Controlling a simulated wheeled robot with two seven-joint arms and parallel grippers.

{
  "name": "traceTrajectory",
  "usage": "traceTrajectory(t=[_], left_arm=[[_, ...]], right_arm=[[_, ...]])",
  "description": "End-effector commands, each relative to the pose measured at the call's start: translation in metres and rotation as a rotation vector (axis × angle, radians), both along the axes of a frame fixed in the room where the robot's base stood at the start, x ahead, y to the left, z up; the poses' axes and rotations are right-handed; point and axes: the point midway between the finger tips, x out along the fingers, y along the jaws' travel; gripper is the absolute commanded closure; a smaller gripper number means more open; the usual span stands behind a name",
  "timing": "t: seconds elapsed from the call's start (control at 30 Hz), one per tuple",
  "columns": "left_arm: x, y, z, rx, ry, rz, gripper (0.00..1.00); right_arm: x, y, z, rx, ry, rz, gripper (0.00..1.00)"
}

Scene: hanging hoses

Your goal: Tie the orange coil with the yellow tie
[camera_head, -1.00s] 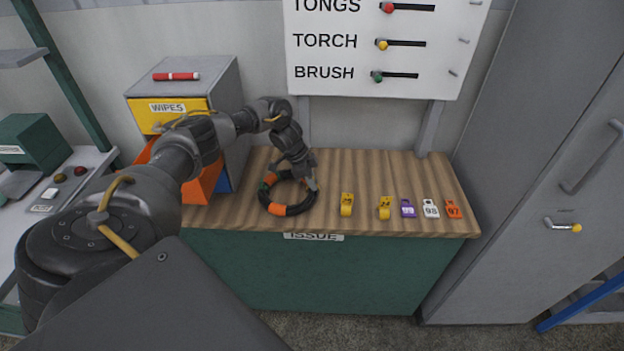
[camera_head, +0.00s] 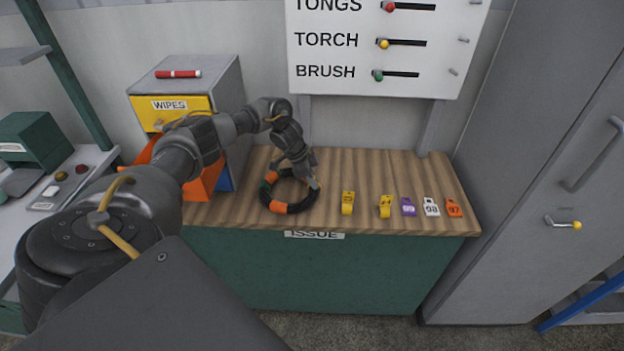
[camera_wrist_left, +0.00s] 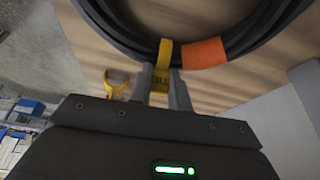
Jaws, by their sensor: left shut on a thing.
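The coil (camera_head: 300,208) is a black hose ring with orange bands and a green patch, lying flat on the wooden counter. My left gripper (camera_head: 312,182) is at the coil's right side, pointing down. In the left wrist view, the gripper (camera_wrist_left: 160,84) is shut on a yellow tie (camera_wrist_left: 165,52), whose strap lies across the black hose (camera_wrist_left: 130,35) beside an orange band (camera_wrist_left: 204,53). I cannot tell whether the strap goes fully around the hose. My right gripper is not in view.
Two yellow tags (camera_head: 347,203) (camera_head: 385,207) stand right of the coil, then purple (camera_head: 408,207), white (camera_head: 431,207) and orange (camera_head: 453,208) ones. The counter behind the tags is clear.

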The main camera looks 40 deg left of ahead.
Motion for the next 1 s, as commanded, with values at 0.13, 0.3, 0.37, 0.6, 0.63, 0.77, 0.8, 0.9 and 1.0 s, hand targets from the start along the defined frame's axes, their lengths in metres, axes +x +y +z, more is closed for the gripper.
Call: traceTrajectory(t=[0.13,0.3,0.37,0.6,0.63,0.77,0.8,0.9,1.0], left_arm=[[-0.0093,-0.0051,-0.0185,0.003,0.032,-0.012,1.00],[-0.0094,-0.0052,-0.0216,0.003,0.032,-0.013,1.00],[-0.0095,-0.0053,-0.0224,0.003,0.032,-0.013,1.00],[-0.0099,-0.0046,-0.0232,0.004,0.032,-0.013,1.00],[-0.0099,-0.0046,-0.0233,0.004,0.032,-0.013,1.00],[-0.0101,-0.0042,-0.0234,0.004,0.032,-0.012,1.00],[-0.0101,-0.0042,-0.0235,0.005,0.033,-0.012,1.00],[-0.0102,-0.0041,-0.0235,0.005,0.033,-0.012,0.80],[-0.0103,-0.0039,-0.0235,0.005,0.033,-0.012,0.67]], right_arm=[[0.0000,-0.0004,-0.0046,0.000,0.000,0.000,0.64],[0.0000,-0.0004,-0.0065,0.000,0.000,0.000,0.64],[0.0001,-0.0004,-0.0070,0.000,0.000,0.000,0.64],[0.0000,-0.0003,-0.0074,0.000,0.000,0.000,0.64],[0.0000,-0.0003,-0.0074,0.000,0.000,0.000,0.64],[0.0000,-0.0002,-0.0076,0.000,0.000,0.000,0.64],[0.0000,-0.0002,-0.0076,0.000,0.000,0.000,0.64],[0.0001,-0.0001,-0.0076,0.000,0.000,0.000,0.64],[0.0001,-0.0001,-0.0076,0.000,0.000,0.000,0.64]])
